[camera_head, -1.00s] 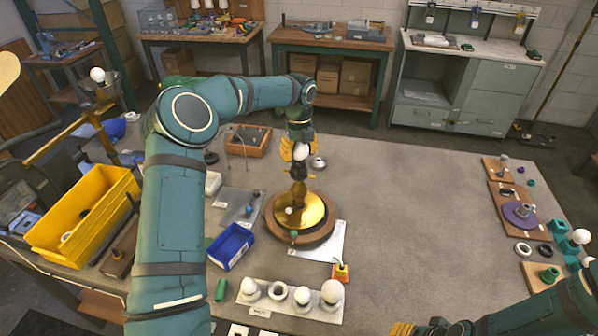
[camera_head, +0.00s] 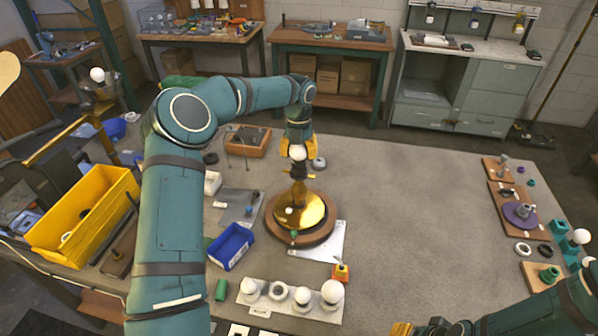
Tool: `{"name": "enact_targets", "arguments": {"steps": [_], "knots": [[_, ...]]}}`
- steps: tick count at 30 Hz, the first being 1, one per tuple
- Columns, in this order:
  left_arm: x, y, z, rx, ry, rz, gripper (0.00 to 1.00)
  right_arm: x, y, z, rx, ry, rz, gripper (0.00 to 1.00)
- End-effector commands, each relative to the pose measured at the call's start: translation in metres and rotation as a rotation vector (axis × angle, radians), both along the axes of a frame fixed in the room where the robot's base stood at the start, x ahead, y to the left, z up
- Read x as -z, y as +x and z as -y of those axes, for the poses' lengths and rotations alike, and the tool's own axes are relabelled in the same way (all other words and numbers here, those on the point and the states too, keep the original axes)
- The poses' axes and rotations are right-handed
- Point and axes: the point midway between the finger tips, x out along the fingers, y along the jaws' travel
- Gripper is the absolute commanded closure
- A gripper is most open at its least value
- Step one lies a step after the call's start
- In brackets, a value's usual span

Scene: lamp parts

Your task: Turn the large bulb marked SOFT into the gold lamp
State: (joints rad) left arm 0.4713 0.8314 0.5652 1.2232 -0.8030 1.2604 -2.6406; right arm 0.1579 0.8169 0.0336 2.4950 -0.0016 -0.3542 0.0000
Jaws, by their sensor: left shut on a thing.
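The gold lamp (camera_head: 313,210) stands on a round wooden base, with a dark socket (camera_head: 298,171) on its stem. A white bulb (camera_head: 298,153) is upright at the mouth of the socket; how deep it sits I cannot tell. My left gripper (camera_head: 298,149) points down from above and is shut on this bulb, its yellow fingers at the sides. No SOFT mark is readable. My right gripper (camera_head: 408,328) shows only partly at the bottom edge, low on the right, far from the lamp; its jaws are unclear.
A white rack (camera_head: 268,307) with several bulbs and a ring stands in front of the lamp. A blue bin (camera_head: 231,246) and a yellow crate (camera_head: 122,190) are on the left. The table right of the lamp is clear up to the wooden boards (camera_head: 508,221).

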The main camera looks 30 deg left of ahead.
Motion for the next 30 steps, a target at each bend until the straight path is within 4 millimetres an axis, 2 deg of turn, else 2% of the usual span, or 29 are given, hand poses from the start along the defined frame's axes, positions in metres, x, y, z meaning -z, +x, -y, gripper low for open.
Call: {"name": "enact_targets", "arguments": {"steps": [4,5,7,8,17,20,23,30], "knots": [[0.001,-0.001,-0.001,0.136,0.000,-0.003,0.68,0.000,0.000,0.000,0.000,0.000,0.000,0.53],[0.001,-0.001,-0.001,0.138,0.000,-0.004,0.33,0.000,0.000,0.000,0.000,0.000,0.000,0.53],[0.001,-0.001,-0.001,0.135,0.000,-0.003,0.09,0.000,0.000,0.000,0.000,0.000,0.000,0.53],[0.001,-0.001,-0.001,0.135,0.000,-0.003,0.06,0.000,0.000,0.000,0.000,0.000,0.000,0.53],[0.000,0.000,0.000,0.133,0.000,-0.001,0.06,0.000,0.000,0.000,0.000,0.000,0.000,0.53],[-0.006,0.000,0.000,0.133,0.001,0.000,0.06,0.000,0.000,0.000,0.000,0.000,0.000,0.53],[-0.019,0.001,-0.001,0.132,0.002,0.003,0.06,0.000,0.000,0.000,0.000,0.000,0.000,0.53],[-0.068,0.000,-0.001,0.132,0.002,0.003,0.06,0.000,0.000,0.000,0.000,0.000,0.000,0.53]]}}
